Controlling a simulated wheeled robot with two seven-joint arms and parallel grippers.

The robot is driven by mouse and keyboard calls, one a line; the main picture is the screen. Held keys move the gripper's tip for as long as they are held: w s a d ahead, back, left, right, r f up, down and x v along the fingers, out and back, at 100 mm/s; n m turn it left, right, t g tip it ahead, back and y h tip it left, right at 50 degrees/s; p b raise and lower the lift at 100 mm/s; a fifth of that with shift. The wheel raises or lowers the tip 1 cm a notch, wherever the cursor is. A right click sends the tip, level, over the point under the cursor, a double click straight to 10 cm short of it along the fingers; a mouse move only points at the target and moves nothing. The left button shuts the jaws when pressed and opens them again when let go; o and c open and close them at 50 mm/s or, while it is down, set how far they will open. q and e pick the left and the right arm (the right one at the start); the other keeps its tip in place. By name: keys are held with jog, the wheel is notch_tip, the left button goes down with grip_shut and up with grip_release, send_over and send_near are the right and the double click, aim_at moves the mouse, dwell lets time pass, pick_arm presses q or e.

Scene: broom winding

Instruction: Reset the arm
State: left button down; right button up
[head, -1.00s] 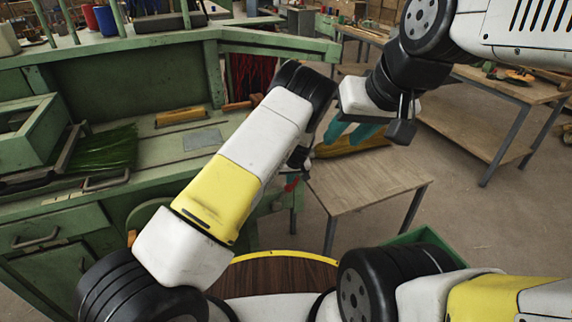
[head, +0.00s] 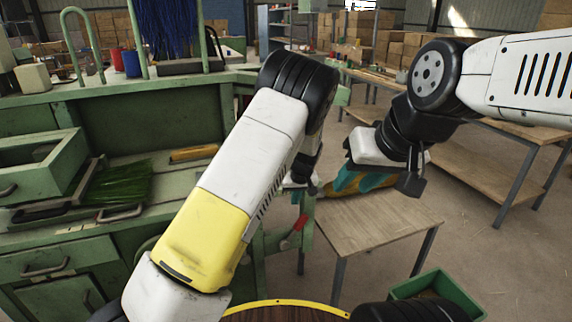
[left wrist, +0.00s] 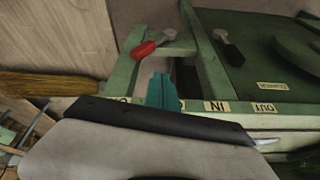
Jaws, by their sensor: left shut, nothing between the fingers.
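My left arm reaches across the middle of the head view, its yellow and white links in front of the green bench. My left gripper (head: 302,185) hangs beyond the forearm, partly hidden by it; its teal fingers (left wrist: 163,92) are together and empty in the left wrist view. My right arm comes in from the upper right.
The green bench (head: 205,86) stands at the left with a drawer box, green bristles (head: 115,183) and a yellow block (head: 194,153). Blue bristles (head: 170,25) hang above it. A small wooden table (head: 375,222) and a green bin (head: 440,292) are ahead. Floor shows at the right.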

pick_arm(q)
jog(key=s+a+r+h, duration=0.1)
jog(key=s+a+r, duration=0.3)
jog(key=r, duration=0.3)
jog(key=s+a+r+h, duration=0.1)
jog(key=s+a+r, duration=0.4)
jog(key=r, duration=0.3)
jog(key=s+a+r+h, duration=0.1)
jog(key=s+a+r, duration=0.3)
jog(key=r, duration=0.3)
jog(key=s+a+r, duration=0.2)
jog(key=s, duration=0.5)
jog(key=s+a+r+m+t, duration=0.1)
jog(key=s+a+r, duration=0.2)
jog(key=s, duration=0.4)
jog(key=s+a+r+m+t, duration=0.1)
jog(key=s+a+r, duration=0.1)
jog(key=s, duration=0.6)
jog(key=shift+a+r, duration=0.4)
jog(key=shift+r, duration=0.05)
